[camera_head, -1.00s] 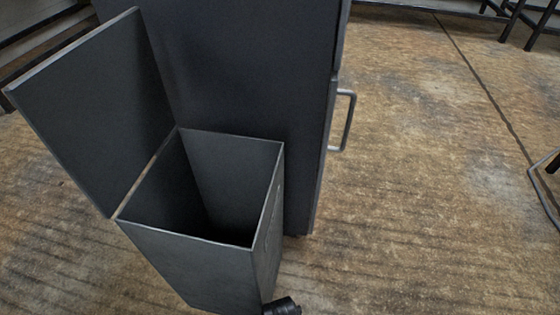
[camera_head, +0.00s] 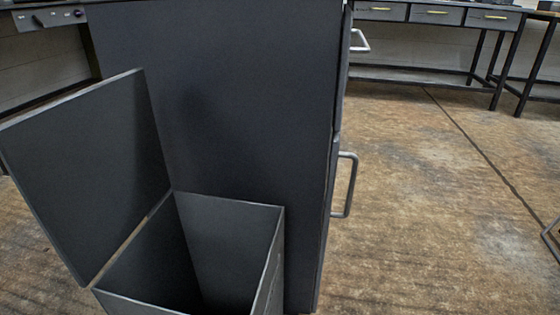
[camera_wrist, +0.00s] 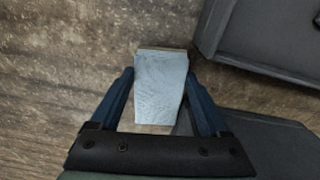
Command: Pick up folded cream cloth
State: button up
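In the wrist view, my gripper (camera_wrist: 160,74) has its two blue fingers on either side of a pale, light-blue-looking folded piece (camera_wrist: 160,88) with a fine texture. The fingertips meet its left and right edges, and it appears held between them, with the floor further behind. A thin cream or tan edge shows along its top, and a lighter strip shows at its lower end. This is the only cloth-like thing in view; its colour looks more blue than cream. My gripper is not in the head view.
In the head view, an open dark bin (camera_head: 232,240) with its lid (camera_head: 85,170) raised stands against a tall dark cabinet (camera_head: 220,100) with handles on its right side. Workbenches (camera_head: 435,16) line the back. The floor (camera_head: 420,200) to the right is clear.

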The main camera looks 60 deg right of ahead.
jog(key=c, duration=0.6)
jog(key=shift+r, duration=0.1)
